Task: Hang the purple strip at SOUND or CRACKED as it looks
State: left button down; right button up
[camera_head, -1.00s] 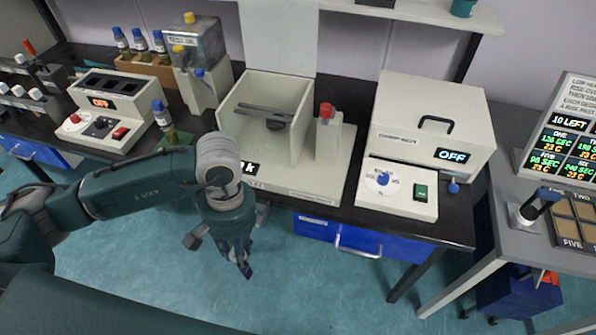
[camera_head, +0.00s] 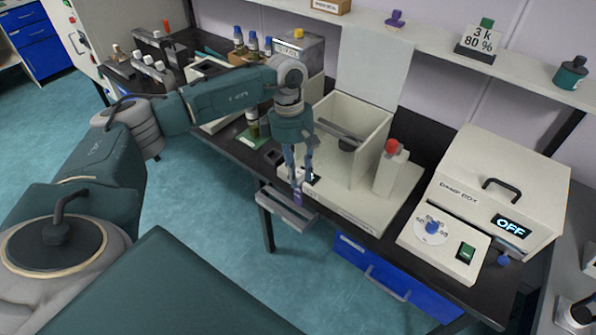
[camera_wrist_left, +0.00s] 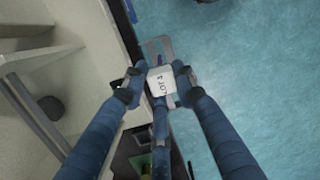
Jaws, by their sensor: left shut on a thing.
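My left gripper (camera_head: 298,178) points down at the front edge of the black bench, beside the pale open-topped machine. It is shut on a small purple piece (camera_head: 298,198), likely the purple strip, which shows just below the fingertips. The strip's surface is too small and too covered to tell sound from cracked. A grey bracket (camera_head: 287,208) juts from the bench front just behind and below the fingertips. No SOUND or CRACKED lettering is readable. My right gripper is out of view.
The open-topped machine (camera_head: 338,180) with a red-knobbed post (camera_head: 392,165) stands right of the gripper. A damp box (camera_head: 500,185) showing OFF is farther right. Bottles (camera_head: 252,42) stand behind. A shelf (camera_head: 420,38) runs along the wall. Open floor lies in front.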

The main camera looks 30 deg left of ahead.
pick_arm(q)
jog(key=shift+f+n, duration=0.1)
jog(key=shift+n, duration=0.2)
notch_tip(320, 180, down, 5)
jog(key=b, duration=0.4)
jog(key=shift+r+p, duration=0.35)
jog(key=shift+r, duration=0.35)
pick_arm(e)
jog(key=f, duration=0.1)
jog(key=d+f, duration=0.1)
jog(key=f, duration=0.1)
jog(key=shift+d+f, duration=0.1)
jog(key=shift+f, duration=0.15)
pick_arm(q)
jog(key=shift+s, duration=0.1)
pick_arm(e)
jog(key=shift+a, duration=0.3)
pick_arm(q)
jog(key=shift+b, duration=0.3)
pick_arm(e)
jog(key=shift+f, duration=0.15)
pick_arm(q)
jog(key=shift+f, duration=0.15)
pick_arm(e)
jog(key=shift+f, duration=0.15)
